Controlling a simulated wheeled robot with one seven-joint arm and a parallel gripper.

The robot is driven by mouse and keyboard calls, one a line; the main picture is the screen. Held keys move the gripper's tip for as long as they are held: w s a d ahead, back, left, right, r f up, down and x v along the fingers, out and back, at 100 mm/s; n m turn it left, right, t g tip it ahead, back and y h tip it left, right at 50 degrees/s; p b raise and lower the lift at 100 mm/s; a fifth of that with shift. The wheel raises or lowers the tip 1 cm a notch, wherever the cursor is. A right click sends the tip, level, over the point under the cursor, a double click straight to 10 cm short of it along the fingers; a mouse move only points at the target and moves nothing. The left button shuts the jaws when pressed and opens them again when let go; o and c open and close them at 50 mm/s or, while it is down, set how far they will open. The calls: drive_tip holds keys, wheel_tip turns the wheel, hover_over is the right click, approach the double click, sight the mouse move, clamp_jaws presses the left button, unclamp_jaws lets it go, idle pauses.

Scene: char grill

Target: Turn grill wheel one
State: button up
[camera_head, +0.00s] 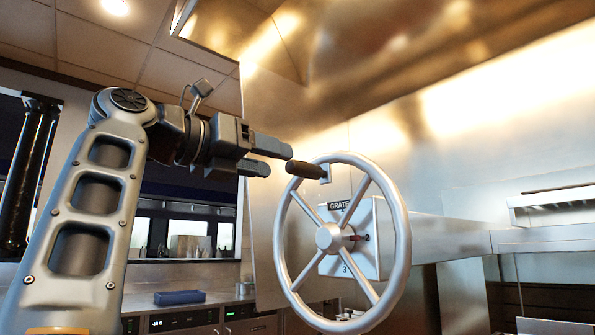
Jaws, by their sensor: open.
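The grill wheel (328,238) is a large silver hand wheel with several spokes, facing left toward my arm. A dark brown handle knob (306,170) sticks out from its upper rim toward my gripper. Behind the hub is a pale plate (379,225) with a "GRATE" label and numbers; a red pointer (356,238) shows near the 2. My gripper (279,161) is at the upper left of the wheel, open, with its fingers pointing right. The fingertips are close to the knob's free end; I cannot tell whether they touch it. Nothing is held.
A metal hood and wall panels stand behind and above the wheel. A steel shelf (555,200) is at the right. A counter at the lower left carries a blue tray (180,297). The space left of the wheel, below my gripper, looks clear.

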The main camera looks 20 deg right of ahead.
sight(301, 167)
drive_tip(key=p+x, duration=0.1)
drive_tip(key=x, duration=0.6)
drive_tip(key=shift+d, duration=0.25)
clamp_jaws()
idle(0.3)
